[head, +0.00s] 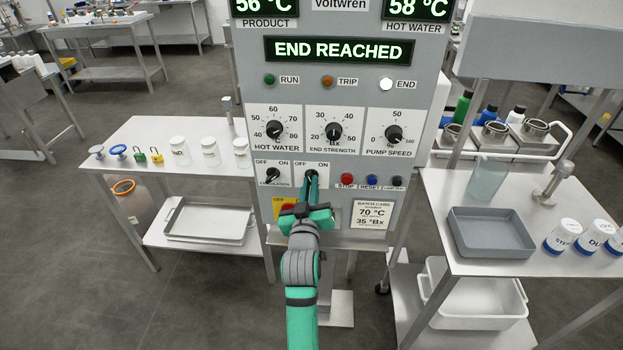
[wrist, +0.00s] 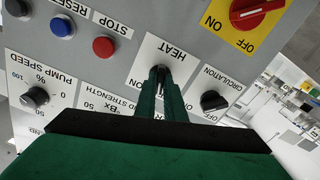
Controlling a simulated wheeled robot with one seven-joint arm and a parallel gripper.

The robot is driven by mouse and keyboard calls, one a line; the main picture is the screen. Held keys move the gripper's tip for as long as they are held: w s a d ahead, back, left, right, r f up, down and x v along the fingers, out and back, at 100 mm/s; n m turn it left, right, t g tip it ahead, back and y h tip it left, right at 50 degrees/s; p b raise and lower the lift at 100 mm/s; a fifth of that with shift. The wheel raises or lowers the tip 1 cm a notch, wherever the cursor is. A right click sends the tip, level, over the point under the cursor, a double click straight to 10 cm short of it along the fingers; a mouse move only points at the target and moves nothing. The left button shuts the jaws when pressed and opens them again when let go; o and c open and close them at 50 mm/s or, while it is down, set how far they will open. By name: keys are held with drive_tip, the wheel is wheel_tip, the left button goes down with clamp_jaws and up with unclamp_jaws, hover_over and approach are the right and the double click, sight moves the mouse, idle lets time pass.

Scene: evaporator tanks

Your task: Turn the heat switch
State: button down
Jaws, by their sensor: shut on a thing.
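The heat switch (wrist: 160,70) is a small black knob on a white plate labelled HEAT in the wrist view, mostly hidden between my fingertips. In the head view its plate (head: 299,164), marked OFF and ON, sits low on the grey control panel (head: 243,100), right of the circulation switch (head: 272,175). My gripper (head: 311,180) reaches the panel from below and is shut on the heat switch. In the wrist view its two green fingers (wrist: 161,88) close around the knob. Which way the knob points is hard to tell.
Red stop (head: 347,179), blue reset (head: 372,180) and black buttons lie right of the heat switch. A red rotary switch on yellow (wrist: 256,12) is close by. The display (head: 340,50) reads END REACHED, with the END lamp (head: 386,85) white. Benches with jars stand on both sides.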

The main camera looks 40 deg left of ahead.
drive_tip(key=shift+a+n, duration=0.1)
drive_tip(key=shift+n, duration=0.8)
drive_tip(key=shift+n, duration=1.1)
drive_tip(key=shift+n, duration=0.6)
drive_tip(key=c, duration=1.8)
unclamp_jaws()
drive_tip(key=shift+o, duration=0.2)
drive_tip(key=v, duration=1.1)
